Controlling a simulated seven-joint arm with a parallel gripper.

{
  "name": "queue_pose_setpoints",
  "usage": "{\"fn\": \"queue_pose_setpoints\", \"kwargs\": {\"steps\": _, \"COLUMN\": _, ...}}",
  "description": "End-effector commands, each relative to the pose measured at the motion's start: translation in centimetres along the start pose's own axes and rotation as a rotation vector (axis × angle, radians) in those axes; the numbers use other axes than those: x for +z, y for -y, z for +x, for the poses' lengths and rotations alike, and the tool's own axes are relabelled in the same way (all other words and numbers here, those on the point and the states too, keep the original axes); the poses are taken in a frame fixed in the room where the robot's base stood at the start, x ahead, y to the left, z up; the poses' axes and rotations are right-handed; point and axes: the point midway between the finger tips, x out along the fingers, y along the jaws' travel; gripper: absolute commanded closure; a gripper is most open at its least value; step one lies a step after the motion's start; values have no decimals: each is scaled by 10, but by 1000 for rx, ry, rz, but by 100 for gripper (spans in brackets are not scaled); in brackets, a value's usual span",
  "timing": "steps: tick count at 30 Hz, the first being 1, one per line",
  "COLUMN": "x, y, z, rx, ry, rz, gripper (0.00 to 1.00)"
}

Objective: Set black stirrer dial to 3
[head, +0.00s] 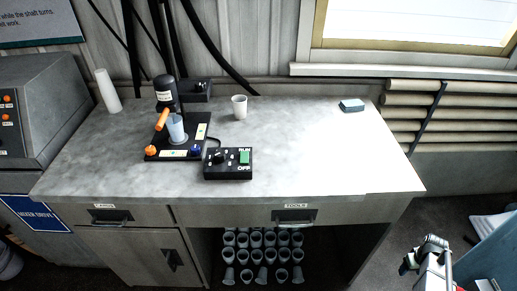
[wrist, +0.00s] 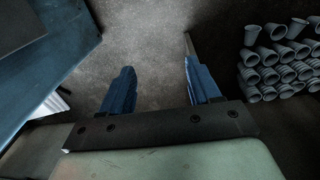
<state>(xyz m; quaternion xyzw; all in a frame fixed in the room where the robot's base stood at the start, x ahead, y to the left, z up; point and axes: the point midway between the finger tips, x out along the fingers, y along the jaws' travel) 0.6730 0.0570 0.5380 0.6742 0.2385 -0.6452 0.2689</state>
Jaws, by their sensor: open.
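A black control box (head: 228,174) sits on the counter with a green switch (head: 244,157) marked RUN and OFF. A black dial (head: 219,157) with white marks is on its left half; its setting is too small to read. My gripper (head: 427,252) is at the lower right, off the counter and far from the dial. In the wrist view, its blue fingers (wrist: 158,78) are apart with nothing between them.
The counter (head: 310,150) is clear to the right of the box. A white cup (head: 239,107) and a blue-grey block (head: 352,105) stand at the back. Stacked grey cups (head: 262,255) fill the shelf below. A blue surface (head: 495,255) is beside my gripper.

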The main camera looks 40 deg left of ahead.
Motion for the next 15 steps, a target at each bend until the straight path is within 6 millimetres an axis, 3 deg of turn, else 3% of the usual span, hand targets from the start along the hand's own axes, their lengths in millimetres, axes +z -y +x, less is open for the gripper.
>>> {"fn": "queue_pose_setpoints", "kwargs": {"steps": 1, "x": -21, "y": -12, "z": -11, "rx": 22, "ry": -25, "rz": -33, "gripper": 38}}
{"fn": "queue_pose_setpoints", "kwargs": {"steps": 8, "x": -97, "y": -55, "z": -70, "rx": 126, "ry": -122, "rz": -189, "gripper": 38}}
{"fn": "queue_pose_setpoints", "kwargs": {"steps": 15, "x": -180, "y": -92, "z": -153, "rx": 253, "ry": -215, "rz": -368, "gripper": 38}}
